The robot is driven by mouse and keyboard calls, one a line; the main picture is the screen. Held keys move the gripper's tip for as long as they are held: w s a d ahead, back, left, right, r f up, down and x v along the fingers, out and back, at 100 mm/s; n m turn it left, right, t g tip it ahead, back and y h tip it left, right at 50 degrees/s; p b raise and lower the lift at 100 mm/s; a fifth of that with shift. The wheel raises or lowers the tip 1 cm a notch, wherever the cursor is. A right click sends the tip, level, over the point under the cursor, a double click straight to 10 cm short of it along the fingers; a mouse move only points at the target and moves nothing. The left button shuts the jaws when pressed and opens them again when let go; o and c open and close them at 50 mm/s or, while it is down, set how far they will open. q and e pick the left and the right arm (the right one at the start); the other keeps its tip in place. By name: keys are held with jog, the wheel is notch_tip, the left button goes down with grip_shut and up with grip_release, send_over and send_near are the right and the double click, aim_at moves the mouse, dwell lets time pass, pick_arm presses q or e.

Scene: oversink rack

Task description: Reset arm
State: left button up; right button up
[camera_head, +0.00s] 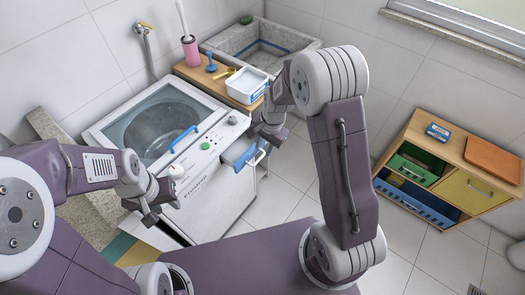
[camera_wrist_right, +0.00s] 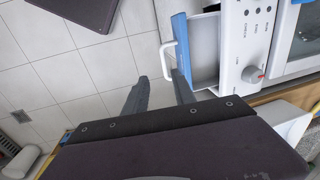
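My right gripper (camera_head: 262,148) hangs beside the front of the white washing machine (camera_head: 205,195), near its pulled-out detergent drawer (camera_head: 240,152). In the right wrist view, the two fingers of the right gripper (camera_wrist_right: 160,76) are apart with nothing held between them. The drawer's white handle (camera_wrist_right: 168,61) is close to the fingertips there; I cannot tell whether they touch. My left gripper (camera_head: 150,213) is in front of the machine's left part, low and empty as far as I see. Its finger gap is unclear at this angle.
A wooden shelf by the stone sink (camera_head: 222,42) holds a pink brush holder (camera_head: 190,51) and a white tub (camera_head: 246,85). A wooden cabinet (camera_head: 478,165) with a green drawer, a yellow drawer and a blue basket stands at the right. Tiled floor between is clear.

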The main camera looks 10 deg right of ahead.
jog(key=shift+r, duration=0.1)
dwell(0.4)
jog(key=s+d+r+n, duration=0.3)
jog(key=s+r, duration=0.5)
jog(key=s+d+f+n+h, duration=0.1)
jog(key=s+f+n, duration=0.1)
jog(key=s+n, duration=0.4)
jog(key=shift+s+f+n, duration=0.25)
jog(key=shift+s+n, duration=0.15)
jog(key=shift+s, duration=0.55)
